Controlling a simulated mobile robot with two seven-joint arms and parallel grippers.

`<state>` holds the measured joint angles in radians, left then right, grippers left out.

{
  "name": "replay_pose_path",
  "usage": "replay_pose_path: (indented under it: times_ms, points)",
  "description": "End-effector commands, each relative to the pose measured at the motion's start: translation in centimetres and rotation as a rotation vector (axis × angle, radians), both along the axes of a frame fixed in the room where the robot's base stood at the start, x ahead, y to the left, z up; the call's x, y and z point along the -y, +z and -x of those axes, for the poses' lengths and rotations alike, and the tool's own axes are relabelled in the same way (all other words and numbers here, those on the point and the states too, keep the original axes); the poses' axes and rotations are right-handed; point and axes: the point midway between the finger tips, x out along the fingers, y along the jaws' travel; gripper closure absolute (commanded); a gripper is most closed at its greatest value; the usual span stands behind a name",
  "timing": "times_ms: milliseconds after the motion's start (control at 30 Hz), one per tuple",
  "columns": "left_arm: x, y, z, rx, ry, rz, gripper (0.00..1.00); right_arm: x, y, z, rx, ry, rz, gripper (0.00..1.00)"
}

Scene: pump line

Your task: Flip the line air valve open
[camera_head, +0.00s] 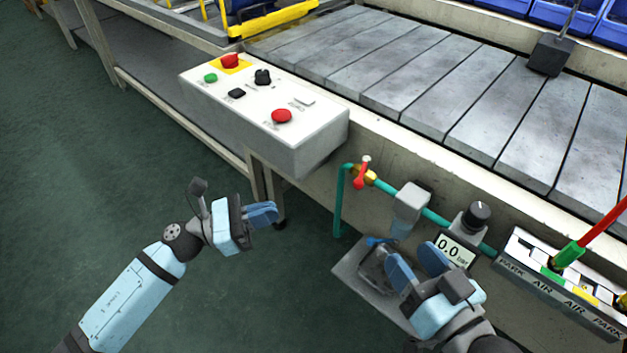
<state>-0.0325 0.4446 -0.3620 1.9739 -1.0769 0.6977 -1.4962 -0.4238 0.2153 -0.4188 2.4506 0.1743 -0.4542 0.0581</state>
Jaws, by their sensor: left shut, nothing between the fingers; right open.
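The line air valve (369,174) is a small brass body on a green air pipe (339,205) along the side of the conveyor. Its red lever (361,178) stands across the pipe, slanting down. My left gripper (266,213) is shut and empty, left of the valve and below the control box. My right gripper (417,266) is open, below and right of the valve, in front of the pipe. Neither gripper touches the lever. A display (453,248) on the line reads 0.0 bar.
A filter unit (410,203) and a black regulator knob (476,214) sit along the pipe right of the valve. A white control box (265,115) with red and green buttons overhangs at upper left. A PARK/AIR panel (545,289) with a red-green lever (590,236) is at right.

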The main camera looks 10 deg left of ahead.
Motion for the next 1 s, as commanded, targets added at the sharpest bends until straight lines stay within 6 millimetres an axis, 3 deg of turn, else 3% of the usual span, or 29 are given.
replay_pose_path:
  times_ms: [167, 700, 1000]
  points:
    - [1.2, 0.2, -0.3, 0.022, -0.007, -0.013, 1.0, -0.1, -0.1, 0.0, -0.002, 0.004, 0.0, 0.44]
    - [10.9, 2.2, -4.0, 0.018, -0.006, -0.01, 1.0, -0.2, -1.7, 0.1, -0.043, 0.019, 0.024, 0.44]
    - [12.9, 2.6, -4.7, 0.016, -0.005, -0.012, 1.0, -0.2, -2.2, 0.1, -0.061, 0.026, 0.034, 0.44]
